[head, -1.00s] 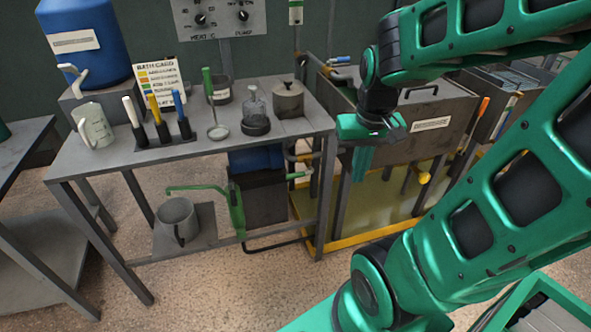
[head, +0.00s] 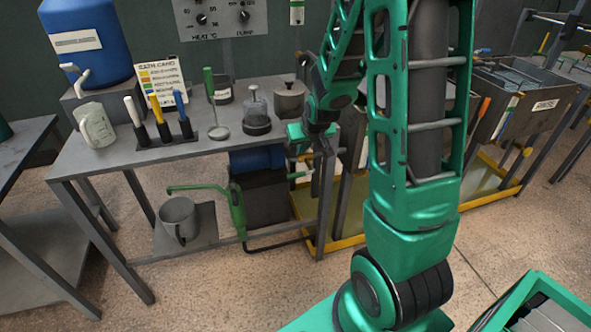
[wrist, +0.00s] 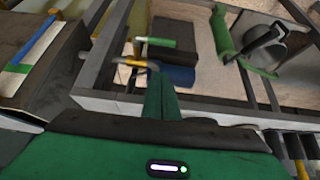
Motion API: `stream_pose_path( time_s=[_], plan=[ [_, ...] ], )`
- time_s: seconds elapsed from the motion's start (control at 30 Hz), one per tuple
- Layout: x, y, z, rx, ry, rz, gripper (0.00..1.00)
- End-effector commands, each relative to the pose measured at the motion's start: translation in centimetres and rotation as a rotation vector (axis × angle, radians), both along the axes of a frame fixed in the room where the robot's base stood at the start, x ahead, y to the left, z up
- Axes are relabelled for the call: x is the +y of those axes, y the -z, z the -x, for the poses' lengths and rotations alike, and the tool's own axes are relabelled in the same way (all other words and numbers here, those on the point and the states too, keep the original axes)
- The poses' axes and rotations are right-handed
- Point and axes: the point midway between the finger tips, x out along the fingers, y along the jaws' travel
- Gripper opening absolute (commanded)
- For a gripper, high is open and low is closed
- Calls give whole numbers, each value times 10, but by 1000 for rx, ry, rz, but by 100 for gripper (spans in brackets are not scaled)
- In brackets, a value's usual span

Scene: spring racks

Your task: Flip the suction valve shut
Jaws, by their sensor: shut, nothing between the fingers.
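A small lever with a green grip (head: 299,174) sticks out beside the dark box and blue container under the bench's right end. It also shows in the wrist view (wrist: 156,42). A brass-coloured pipe fitting (wrist: 132,62) lies nearer my gripper there. I cannot tell for certain which of these is the suction valve. My gripper (head: 326,166) points down at the bench's right end, right of the green-gripped lever. In the wrist view my gripper's green fingers (wrist: 155,72) are shut and empty, their tips close to the brass fitting. Whether they touch it is unclear.
The grey bench (head: 232,146) carries tools, a flask and a pot. Metal tanks stand to the right above a yellow-edged tray (head: 343,243). Open floor lies in front.

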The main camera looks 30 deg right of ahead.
Motion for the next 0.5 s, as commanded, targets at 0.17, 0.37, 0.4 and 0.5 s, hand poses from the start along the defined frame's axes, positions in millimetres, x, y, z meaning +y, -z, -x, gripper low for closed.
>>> stream_pose_path(
  time_s=[0.17, 0.37, 0.4, 0.5],
  plan=[
    [-1, 1, 0, 1, 1, 0, 0],
    [-3, 12, -6, 4, 2, 0, 0],
    [-4, 17, -9, 5, 2, 0, 0],
    [-6, 28, -17, 4, 2, 0, 0]
  ],
)
